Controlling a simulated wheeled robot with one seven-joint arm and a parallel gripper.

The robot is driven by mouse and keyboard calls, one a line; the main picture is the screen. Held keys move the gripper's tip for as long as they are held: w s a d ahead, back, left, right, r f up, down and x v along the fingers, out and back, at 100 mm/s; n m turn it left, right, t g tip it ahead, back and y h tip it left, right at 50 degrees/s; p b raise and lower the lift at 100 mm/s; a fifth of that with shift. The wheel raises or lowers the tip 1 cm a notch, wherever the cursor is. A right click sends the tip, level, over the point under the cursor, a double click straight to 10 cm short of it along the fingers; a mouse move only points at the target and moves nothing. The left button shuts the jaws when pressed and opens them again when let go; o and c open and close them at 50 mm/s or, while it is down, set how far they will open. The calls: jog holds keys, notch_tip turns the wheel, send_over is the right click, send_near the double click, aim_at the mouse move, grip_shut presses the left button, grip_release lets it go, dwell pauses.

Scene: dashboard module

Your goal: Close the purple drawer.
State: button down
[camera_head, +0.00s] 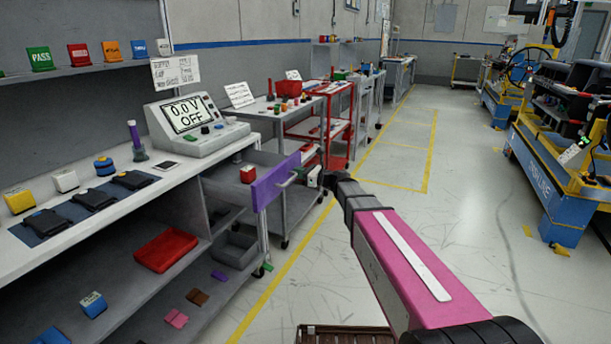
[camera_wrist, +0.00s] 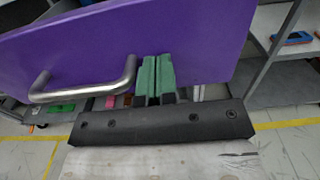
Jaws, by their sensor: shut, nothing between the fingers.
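The purple drawer front (camera_head: 275,180) stands out from under the workbench on the left, so the drawer is open. A red block (camera_head: 247,174) lies inside its grey tray. In the wrist view the purple front (camera_wrist: 205,35) fills the upper part, with a metal bar handle (camera_wrist: 85,90) on it at left. My gripper (camera_head: 312,177) is in front of the drawer face. In the wrist view its green fingertips (camera_wrist: 156,75) are together and empty, beside the handle's right end and close to the purple face. I cannot tell whether they touch it.
The workbench top (camera_head: 100,215) holds a voltage meter (camera_head: 195,122) and several small items. A red bin (camera_head: 165,249) and a grey bin (camera_head: 238,249) sit on the shelf below. A grey cart (camera_head: 290,125) stands behind the drawer. The floor to the right is open.

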jog(key=shift+a, duration=0.15)
jog(key=x, duration=2.2)
jog(key=shift+w, duration=0.2)
jog(key=shift+x, duration=0.85)
jog(key=shift+a+r, duration=0.15)
jog(key=shift+a, duration=0.05)
jog(key=v, duration=1.5)
jog(key=shift+s, duration=0.1)
jog(key=s+d+f+n+g+h, duration=0.4)
jog(key=s+d+f+n+h, duration=0.5)
jog(key=s+d+f+n, duration=0.7)
jog(key=s+d+f+n+g+h, duration=0.1)
jog(key=s+d+f+n+h, duration=0.2)
jog(key=s+d, duration=0.4)
jog(key=s+d+f+n+g+h, duration=0.1)
jog(key=s+d+f+n+h, duration=0.2)
jog(key=s+d, duration=0.4)
jog(key=d+h, duration=0.1)
jog(key=d, duration=0.5)
jog(key=shift+g+h, duration=0.3)
jog(key=shift+g, duration=0.1)
